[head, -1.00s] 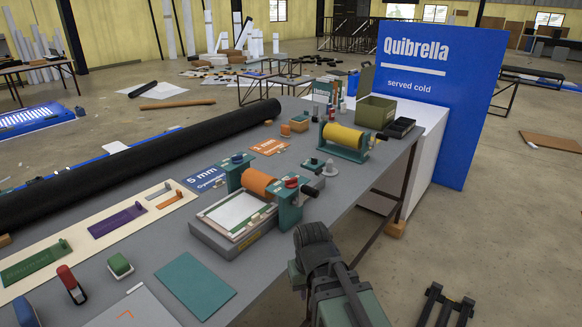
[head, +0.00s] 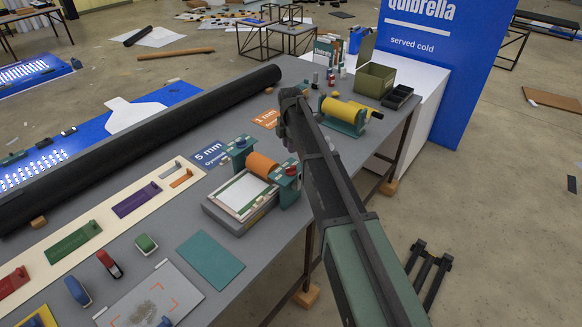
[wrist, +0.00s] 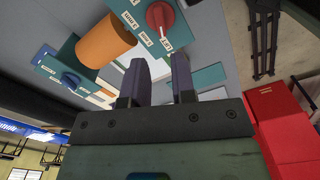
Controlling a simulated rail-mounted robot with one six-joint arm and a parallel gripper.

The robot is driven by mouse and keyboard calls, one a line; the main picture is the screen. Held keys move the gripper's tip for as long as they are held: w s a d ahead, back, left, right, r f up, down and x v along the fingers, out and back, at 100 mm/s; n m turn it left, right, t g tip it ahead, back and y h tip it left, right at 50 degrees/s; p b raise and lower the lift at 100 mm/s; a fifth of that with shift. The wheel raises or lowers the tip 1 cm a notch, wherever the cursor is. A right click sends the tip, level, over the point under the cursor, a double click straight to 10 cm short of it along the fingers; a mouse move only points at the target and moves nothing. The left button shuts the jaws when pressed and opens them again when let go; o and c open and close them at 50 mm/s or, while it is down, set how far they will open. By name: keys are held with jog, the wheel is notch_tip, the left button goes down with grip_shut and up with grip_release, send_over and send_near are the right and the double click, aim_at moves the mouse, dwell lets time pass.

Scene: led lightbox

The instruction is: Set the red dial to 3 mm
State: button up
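The red dial (head: 291,169) sits on top of the near green end block of a small roller press, beside its orange roller (head: 262,165). In the wrist view the red dial (wrist: 160,16) is at the top, with small white labels around it.
A blue 5 mm sign (head: 210,155) and an orange 1 mm sign (head: 266,118) lie behind the press. A yellow roller unit (head: 345,114) stands farther along the table. A long black roll (head: 140,148) runs along the far side. A teal mat (head: 210,259) lies in front.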

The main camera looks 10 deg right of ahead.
aim_at(291, 167)
notch_tip(291, 167, down, 10)
jog(key=b, duration=0.8)
jog(key=shift+r+b, duration=0.1)
jog(key=shift+b, duration=0.2)
jog(key=shift+r, duration=0.15)
jog(key=shift+c, duration=0.4)
grip_shut()
